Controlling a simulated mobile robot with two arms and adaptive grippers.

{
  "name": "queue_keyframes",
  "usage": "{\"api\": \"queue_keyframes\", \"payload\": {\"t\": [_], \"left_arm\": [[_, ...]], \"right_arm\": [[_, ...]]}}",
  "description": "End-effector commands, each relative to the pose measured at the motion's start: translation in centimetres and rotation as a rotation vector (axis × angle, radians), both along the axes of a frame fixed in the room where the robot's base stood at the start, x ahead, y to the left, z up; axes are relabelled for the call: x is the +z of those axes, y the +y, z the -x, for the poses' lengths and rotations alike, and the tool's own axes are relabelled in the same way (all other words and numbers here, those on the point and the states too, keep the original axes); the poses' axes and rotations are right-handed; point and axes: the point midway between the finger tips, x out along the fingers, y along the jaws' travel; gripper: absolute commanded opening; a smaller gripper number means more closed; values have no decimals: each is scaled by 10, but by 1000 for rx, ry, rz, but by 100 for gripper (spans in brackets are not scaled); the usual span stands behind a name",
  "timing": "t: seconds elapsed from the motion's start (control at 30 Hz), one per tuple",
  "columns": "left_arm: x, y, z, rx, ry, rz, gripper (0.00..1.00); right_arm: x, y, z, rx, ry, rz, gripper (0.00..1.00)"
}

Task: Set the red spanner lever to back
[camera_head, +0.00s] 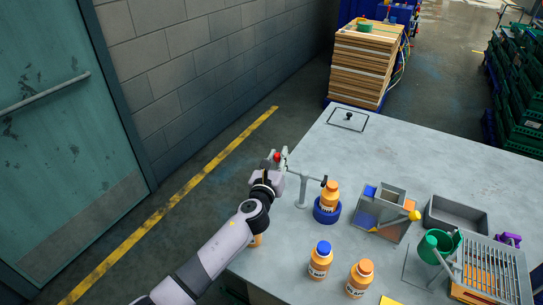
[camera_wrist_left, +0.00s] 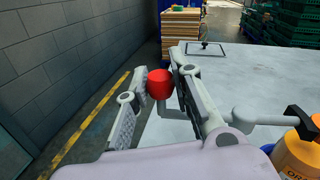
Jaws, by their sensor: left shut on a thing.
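The spanner lever (camera_head: 303,178) is a grey bar on a post at the table's left side, with a red ball knob (camera_head: 277,156) at its far-left end. The knob also shows in the left wrist view (camera_wrist_left: 159,84), between the two fingers. My left gripper (camera_head: 280,158) is shut on the red knob, which sticks out past the table's left edge. The lever's other end reaches to the top of an orange bottle (camera_head: 330,194) that stands upright in a blue round holder (camera_head: 327,213). My gripper hides part of the bar. My right gripper is not in view.
Orange bottles, one with a blue cap (camera_head: 320,261) and one with an orange cap (camera_head: 360,278), stand nearer. A sorting box (camera_head: 385,215), a grey tray (camera_head: 456,214) and a green cup (camera_head: 435,246) are to the right.

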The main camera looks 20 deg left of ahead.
Motion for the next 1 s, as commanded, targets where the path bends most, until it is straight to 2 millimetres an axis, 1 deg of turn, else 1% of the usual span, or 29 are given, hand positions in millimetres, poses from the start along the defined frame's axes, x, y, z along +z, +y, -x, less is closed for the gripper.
{"api": "queue_keyframes", "payload": {"t": [0.03,0.1,0.5,0.7,1.0], "left_arm": [[-2,-6,3,41,0,6,0],[-2,-8,8,102,-1,6,0],[-2,-12,34,427,0,5,0],[-1,-14,42,529,0,3,0],[0,-16,47,593,-1,0,0]], "right_arm": [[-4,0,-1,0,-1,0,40],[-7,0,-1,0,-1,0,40],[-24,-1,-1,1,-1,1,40],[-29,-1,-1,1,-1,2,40],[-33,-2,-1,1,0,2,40]]}}
